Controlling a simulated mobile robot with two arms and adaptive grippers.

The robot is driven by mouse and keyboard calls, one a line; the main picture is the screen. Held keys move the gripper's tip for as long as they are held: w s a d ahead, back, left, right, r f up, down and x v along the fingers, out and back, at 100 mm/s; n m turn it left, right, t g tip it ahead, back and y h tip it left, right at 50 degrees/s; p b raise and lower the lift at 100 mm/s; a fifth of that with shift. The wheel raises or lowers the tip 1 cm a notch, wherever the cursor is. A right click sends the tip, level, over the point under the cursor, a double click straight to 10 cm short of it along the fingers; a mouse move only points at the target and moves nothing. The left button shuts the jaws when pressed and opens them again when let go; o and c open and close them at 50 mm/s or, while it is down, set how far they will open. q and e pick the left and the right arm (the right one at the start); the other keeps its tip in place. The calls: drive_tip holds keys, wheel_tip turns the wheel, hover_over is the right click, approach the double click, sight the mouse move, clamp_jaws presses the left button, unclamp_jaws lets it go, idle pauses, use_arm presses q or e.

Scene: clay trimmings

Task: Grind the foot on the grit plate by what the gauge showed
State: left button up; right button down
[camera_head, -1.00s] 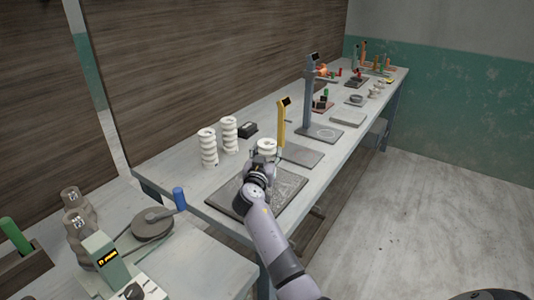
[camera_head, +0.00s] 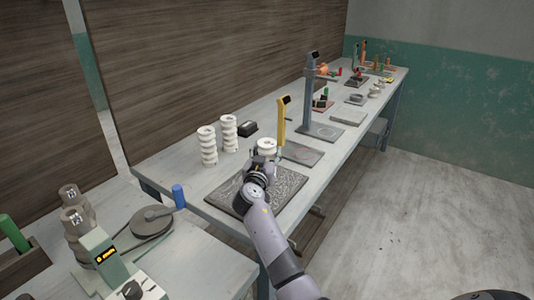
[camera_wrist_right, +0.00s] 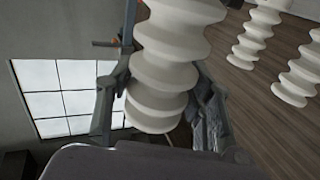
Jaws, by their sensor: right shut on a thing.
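My right gripper (camera_head: 264,158) is shut on a white ribbed piece (camera_head: 267,146). The piece also shows between the two fingers in the right wrist view (camera_wrist_right: 163,65), and its foot is hard to see in the head view. The gripper is over the far right part of the dark, speckled grit plate (camera_head: 232,198); I cannot tell whether the piece touches it. A yellow gauge post (camera_head: 281,120) with a dark display stands just behind, at a grey base plate (camera_head: 305,154). Its reading is not legible. My left gripper is not in view.
Two more white ribbed pieces (camera_head: 208,146) stand left of the gripper, near a black box (camera_head: 248,129). A tall blue-grey post (camera_head: 308,92) stands farther back. A blue cylinder (camera_head: 179,196) and a round grey device (camera_head: 152,222) are at the lower left.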

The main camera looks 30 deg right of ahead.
drive_tip(key=shift+a, duration=0.1)
drive_tip(key=shift+s+a+b, duration=1.45)
drive_tip(key=shift+s+a, duration=0.35)
drive_tip(key=shift+a, duration=2.5)
drive_tip(key=shift+w+d+b, duration=0.45)
drive_tip(key=shift+w+d, duration=0.15)
drive_tip(key=shift+d, duration=0.9)
drive_tip(key=shift+w+d+b, duration=0.5)
drive_tip(key=shift+w+d, duration=0.05)
drive_tip(key=shift+d, duration=0.9)
drive_tip(key=shift+w+d+b, duration=0.45)
drive_tip(key=shift+w+d, duration=0.15)
drive_tip(key=shift+d, duration=0.9)
drive_tip(key=shift+s+a+f, duration=0.1)
drive_tip(key=shift+s+a, duration=0.2)
drive_tip(key=shift+a, duration=0.45)
drive_tip(key=shift+s+a+b, duration=0.2)
drive_tip(key=shift+a+b, duration=0.15)
drive_tip(key=shift+a, duration=0.2)
drive_tip(key=shift+s+a+b, duration=0.15)
drive_tip(key=shift+s+a, duration=0.05)
drive_tip(key=shift+a, duration=0.35)
drive_tip(key=shift+s+a+b, duration=0.15)
drive_tip(key=shift+s+a, duration=0.05)
drive_tip(key=shift+a, duration=0.3)
